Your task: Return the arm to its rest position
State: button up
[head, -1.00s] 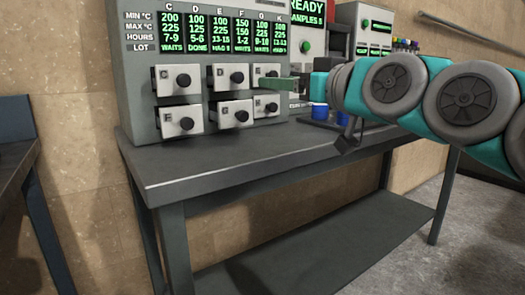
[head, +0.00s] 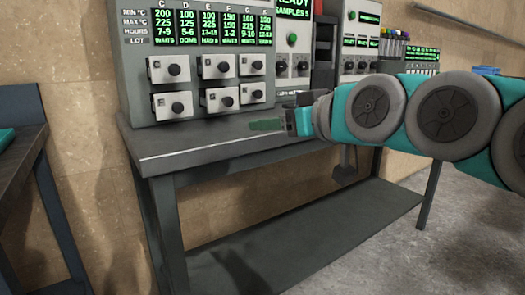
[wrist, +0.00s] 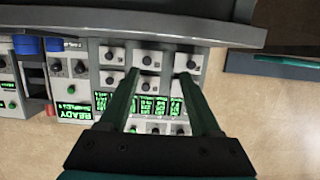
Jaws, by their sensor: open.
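My arm reaches in from the right in the head view, with my gripper (head: 262,125) over the grey bench top, in front of the drawer cabinet. In the wrist view my gripper (wrist: 160,82) shows two green fingers spread apart with nothing between them. Beyond the fingers is the cabinet with its drawers (wrist: 112,55) and green displays. In the head view the near finger hides much of the other one.
The drawer cabinet (head: 130,75) stands on the bench (head: 190,140), its drawers looking closed. More machines with green displays (head: 292,50) stand to its right. Another dark table (head: 22,140) is at the left edge. The lower shelf (head: 300,235) looks empty.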

jog(key=s+d+f+m+g+h+p, duration=0.15)
jog(key=s+f, duration=0.25)
jog(key=f, duration=0.4)
jog(key=s+d+f+g+h, duration=0.2)
jog(key=s+f+g, duration=0.1)
jog(key=f, duration=0.5)
jog(key=s+d+f+m+g+h, duration=0.15)
jog(key=s+f, duration=0.25)
jog(key=f, duration=0.4)
jog(key=s+d+f+m+g+h, duration=0.1)
jog(key=s+d+f+g, duration=0.1)
jog(key=s, duration=0.4)
jog(key=s+d+f+m+g+h+p, duration=0.1)
jog(key=s+d+f+g, duration=0.2)
jog(key=s+f, duration=0.2)
jog(key=s+d+f+m+g+h, duration=0.1)
jog(key=s+d+f+m+g, duration=0.1)
jog(key=s, duration=0.5)
notch_tip(320, 180, down, 2)
jog(key=shift+d+f+g+h, duration=0.2)
jog(key=shift+d+g+h, duration=0.1)
jog(key=shift+d+g, duration=0.15)
jog(key=shift+w, duration=0.1)
